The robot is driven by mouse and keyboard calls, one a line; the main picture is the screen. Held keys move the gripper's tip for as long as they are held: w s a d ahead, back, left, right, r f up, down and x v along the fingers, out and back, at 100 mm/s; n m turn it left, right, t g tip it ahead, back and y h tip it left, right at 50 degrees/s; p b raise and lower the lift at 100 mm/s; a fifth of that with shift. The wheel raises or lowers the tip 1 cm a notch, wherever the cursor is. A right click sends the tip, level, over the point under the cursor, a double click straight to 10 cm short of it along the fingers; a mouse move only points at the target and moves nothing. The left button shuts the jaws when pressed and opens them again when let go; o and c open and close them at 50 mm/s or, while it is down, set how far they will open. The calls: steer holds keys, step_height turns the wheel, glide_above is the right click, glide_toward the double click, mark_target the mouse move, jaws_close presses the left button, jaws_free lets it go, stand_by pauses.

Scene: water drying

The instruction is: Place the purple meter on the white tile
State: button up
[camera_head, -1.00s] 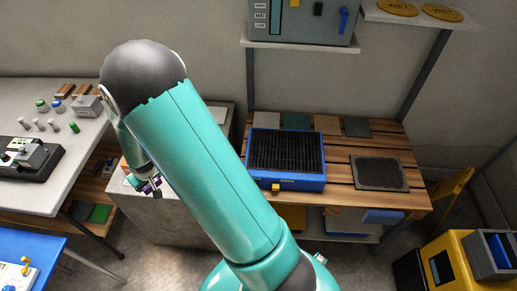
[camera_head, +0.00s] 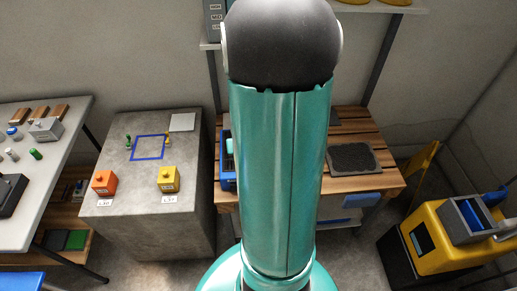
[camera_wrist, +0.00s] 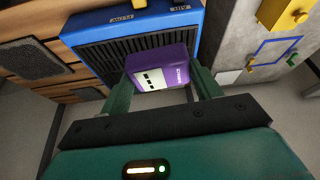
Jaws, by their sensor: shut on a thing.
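The purple meter (camera_wrist: 158,70), a boxy block with a white label, sits between the two green fingers of my gripper (camera_wrist: 160,82) in the wrist view. My gripper is shut on it. In that view the meter is in front of the blue ribbed rack (camera_wrist: 137,32); the gap between them is unclear. In the head view my arm hides the gripper and the meter. The white tile (camera_head: 182,122) lies flat at the back right of the grey block-shaped stand and looks bare. It also seems to show in the wrist view (camera_wrist: 228,77).
The grey stand (camera_head: 130,190) also bears an orange box (camera_head: 104,182), a yellow box (camera_head: 168,179) and a blue square outline (camera_head: 148,148). Right of it is a slatted wooden bench (camera_head: 375,180) with a dark mat (camera_head: 352,158). A cluttered table (camera_head: 65,120) is at left.

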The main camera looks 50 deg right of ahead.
steer(key=s, duration=0.1)
steer(key=s+d, duration=0.1)
steer(key=s+m, duration=0.1)
steer(key=shift+s+d+r, duration=0.15)
steer(key=shift+s+r, duration=0.1)
steer(key=shift+s, duration=0.1)
steer(key=w+d+f, duration=0.1)
steer(key=d+f, duration=0.2)
steer(key=d, duration=0.1)
steer(key=w+d+f, duration=0.2)
steer(key=d+f, duration=0.1)
steer(key=d, duration=0.1)
steer(key=w+d+f, duration=0.1)
steer(key=d+f, duration=0.1)
steer(key=d, duration=0.2)
steer(key=shift+w+f, duration=0.3)
steer(key=shift+f, duration=0.1)
steer(key=shift+w+d+f, duration=0.1)
steer(key=shift+d+f, duration=0.2)
steer(key=shift+f, duration=0.05)
steer(key=shift+w+d+f, duration=0.1)
steer(key=shift+d+f, duration=0.1)
steer(key=shift+f, duration=1.55)
steer(key=shift+f, duration=0.2)
steer(key=o, duration=1)
steer(key=shift+o, duration=0.2)
